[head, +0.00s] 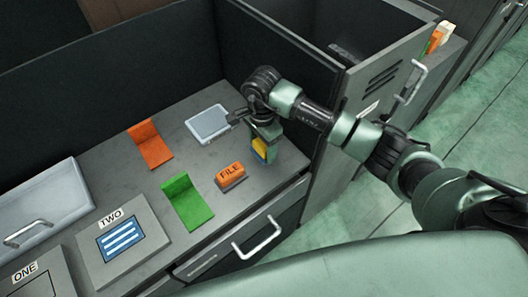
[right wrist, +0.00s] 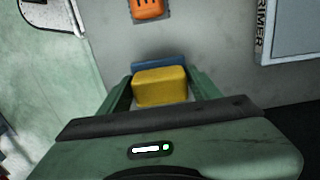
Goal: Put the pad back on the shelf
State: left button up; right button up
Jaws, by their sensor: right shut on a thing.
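The pad, a small yellow block (right wrist: 160,88) with a blue part (right wrist: 158,62) beyond it, is between the fingers of my right gripper (right wrist: 160,92). In the head view my right gripper (head: 263,143) is over the right end of the grey bench top (head: 165,165), pointing down. The yellow and blue pad (head: 259,149) shows below it, partly hidden by the fingers. I cannot tell whether the pad touches the bench. No separate shelf can be made out with certainty. My left gripper is not in view.
An orange block marked FILE (head: 230,175), a pale box (head: 208,123), and orange (head: 150,145) and green (head: 187,203) bent plates lie on the bench. A panel marked TWO (head: 122,242) is at left. A dark wall (head: 285,62) rises behind. A drawer (head: 245,245) is below the front edge.

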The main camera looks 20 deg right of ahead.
aim_at(262, 153)
notch_tip(262, 153, down, 3)
jog(key=shift+r+b, duration=0.1)
jog(key=shift+b, duration=0.4)
jog(key=shift+w+d, duration=0.1)
jog(key=shift+w, duration=0.1)
jog(key=shift+s+f, duration=0.2)
jog(key=shift+f, duration=0.05)
jog(key=o, duration=1.2)
jog(key=shift+w, duration=0.1)
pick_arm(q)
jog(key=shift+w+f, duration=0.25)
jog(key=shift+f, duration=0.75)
pick_arm(e)
jog(key=shift+r, duration=0.1)
jog(key=shift+r, duration=0.5)
pick_arm(q)
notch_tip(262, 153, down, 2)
jog(key=b, duration=0.2)
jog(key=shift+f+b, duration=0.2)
jog(key=shift+b, duration=0.15)
pick_arm(e)
notch_tip(262, 153, up, 11)
jog(key=shift+r, duration=0.15)
